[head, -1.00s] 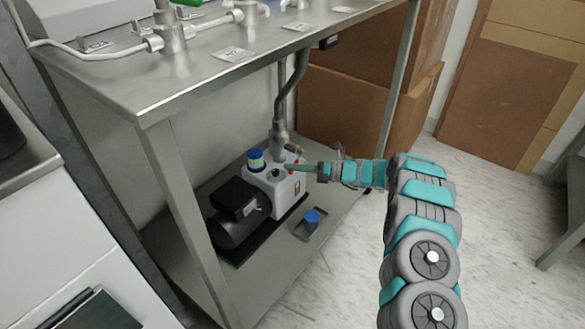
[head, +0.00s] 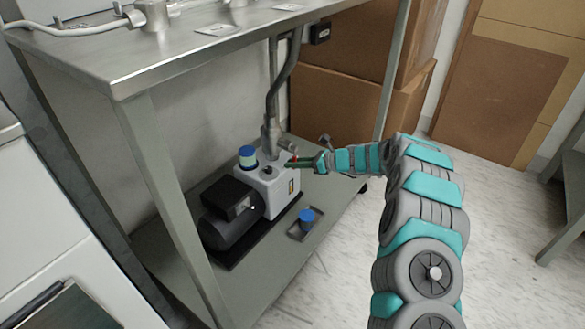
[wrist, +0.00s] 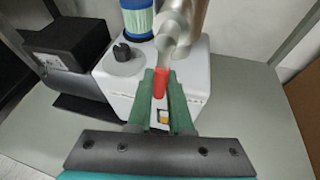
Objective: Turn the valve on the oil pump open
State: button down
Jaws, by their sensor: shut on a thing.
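The oil pump (head: 270,192) is a white block with a black motor, standing on the lower shelf of the metal table. In the wrist view the pump (wrist: 122,82) fills the upper middle. A small red valve handle (wrist: 160,82) shows at the pump's front, below the grey pipe fitting. My gripper (wrist: 161,84) has its green fingers closed around the red handle, one on each side. In the head view my gripper (head: 290,161) reaches in from the right to the pump's upper edge.
A blue-capped filter (head: 248,157) and a black knob (wrist: 125,50) sit on top of the pump. A grey pipe (head: 271,100) rises behind it to the tabletop. A small tray with a blue-capped container (head: 307,216) lies in front. Table legs (head: 172,205) flank the shelf.

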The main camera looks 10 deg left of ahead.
jog(key=shift+w+n, duration=0.2)
jog(key=shift+n, duration=0.1)
jog(key=shift+d+t, duration=0.1)
jog(key=shift+t, duration=0.2)
jog(key=c, duration=0.8)
grip_release()
jog(key=shift+c, duration=0.2)
jog(key=v, duration=0.7)
jog(key=shift+d+r, duration=0.25)
jog(key=shift+d, duration=0.05)
